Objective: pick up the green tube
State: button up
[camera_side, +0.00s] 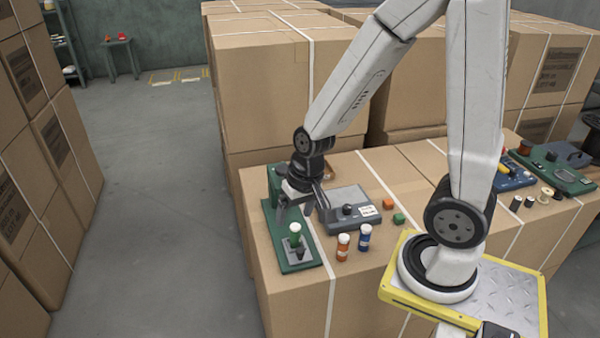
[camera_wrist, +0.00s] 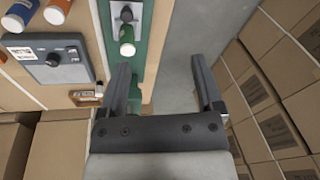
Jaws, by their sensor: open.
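The green tube (camera_side: 296,236) with a white cap stands upright in a small grey holder on a green base plate (camera_side: 296,262) at the front left of the boxes. In the wrist view the green tube (camera_wrist: 127,34) lies ahead of the left fingertip, left of the gap between the fingers. My gripper (camera_side: 297,207) is open and empty, pointing down above the green plate, behind and above the tube. In the wrist view my gripper (camera_wrist: 162,72) shows both fingers wide apart, with plate edge and floor between them.
A grey box with a knob (camera_side: 348,209) stands right of the plate. An orange tube (camera_side: 343,247) and a blue tube (camera_side: 364,238) stand in front of it. Small orange (camera_side: 388,203) and green (camera_side: 399,218) blocks lie to its right. Left of the plate is open floor.

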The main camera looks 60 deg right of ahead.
jog(key=w+d+f+m+y, duration=0.1)
jog(key=d+f+m, duration=0.3)
jog(key=m, duration=0.8)
jog(key=m+t+y, duration=0.1)
jog(key=m+t, duration=0.1)
jog(key=m, duration=0.9)
send_over(297, 225)
jog(key=s+d, duration=0.1)
jog(key=s, duration=0.1)
notch_tip(297, 225, down, 4)
jog(key=shift+s+d+r, duration=0.1)
jog(key=shift+s, duration=0.05)
jog(key=shift+x, duration=1.3)
jog(key=shift+x, duration=2.6)
jog(key=shift+d, duration=0.1)
grip_shut()
